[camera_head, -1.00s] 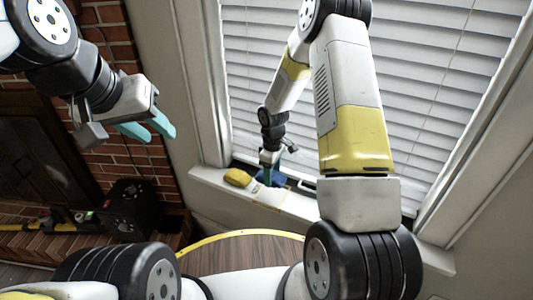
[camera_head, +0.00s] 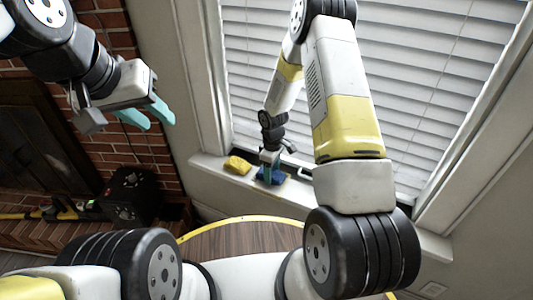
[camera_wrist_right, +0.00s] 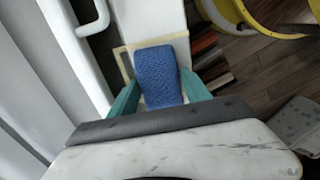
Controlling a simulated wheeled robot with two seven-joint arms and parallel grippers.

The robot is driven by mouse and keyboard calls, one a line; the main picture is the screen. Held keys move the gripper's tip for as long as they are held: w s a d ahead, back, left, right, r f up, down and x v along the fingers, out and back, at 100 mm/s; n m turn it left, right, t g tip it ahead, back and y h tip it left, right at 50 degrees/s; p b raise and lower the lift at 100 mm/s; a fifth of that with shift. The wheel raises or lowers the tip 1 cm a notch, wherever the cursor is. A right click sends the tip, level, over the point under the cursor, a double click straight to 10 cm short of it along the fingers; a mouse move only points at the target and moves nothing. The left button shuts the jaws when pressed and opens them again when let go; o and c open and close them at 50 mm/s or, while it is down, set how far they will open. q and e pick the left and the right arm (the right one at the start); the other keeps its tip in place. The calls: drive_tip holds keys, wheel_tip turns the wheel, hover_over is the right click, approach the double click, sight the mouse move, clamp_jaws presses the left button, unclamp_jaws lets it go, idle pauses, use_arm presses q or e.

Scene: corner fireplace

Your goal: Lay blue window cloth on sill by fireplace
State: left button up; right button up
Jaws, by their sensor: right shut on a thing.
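The blue window cloth (camera_head: 272,175) is at the window sill (camera_head: 226,179), right of a yellow cloth (camera_head: 239,165). My right gripper (camera_head: 268,163) is shut on the blue cloth. In the right wrist view the cloth (camera_wrist_right: 157,72) shows between the teal fingers, above or on the white sill, within a pale yellow outline (camera_wrist_right: 124,62). I cannot tell whether it touches the sill. My left gripper (camera_head: 147,113) is open and empty, raised in front of the brick wall, away from the cloth.
White blinds (camera_head: 420,90) and the window frame stand behind the sill. The brick fireplace (camera_head: 125,155) and a black box (camera_head: 133,200) are at the left. A yellow-rimmed round wooden table (camera_head: 240,238) stands below the sill.

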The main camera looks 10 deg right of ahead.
drive_tip(key=shift+f, duration=0.6)
idle(0.3)
drive_tip(key=o, duration=1.5)
drive_tip(key=shift+o, duration=0.2)
wheel_tip(320, 180, up, 8)
drive_tip(key=shift+r, duration=0.1)
drive_tip(key=s+d+r+m+t, duration=0.1)
drive_tip(key=s+r+m+t, duration=0.15)
drive_tip(key=r, duration=0.95)
drive_tip(key=s+d+r+m+t, duration=0.1)
drive_tip(key=s+d+r+m, duration=0.2)
drive_tip(key=r, duration=0.9)
drive_tip(key=s+a+r+m+t+y, duration=0.1)
drive_tip(key=s+r+m, duration=0.1)
drive_tip(key=s+r, duration=0.3)
drive_tip(key=s+r+m+t+y, duration=0.1)
drive_tip(key=s+r+m, duration=0.2)
drive_tip(key=s, duration=1)
wheel_tip(320, 180, up, 3)
drive_tip(key=shift+s+a+r+t, duration=0.1)
drive_tip(key=shift+s+a+t, duration=0.05)
drive_tip(key=shift+a+t, duration=0.25)
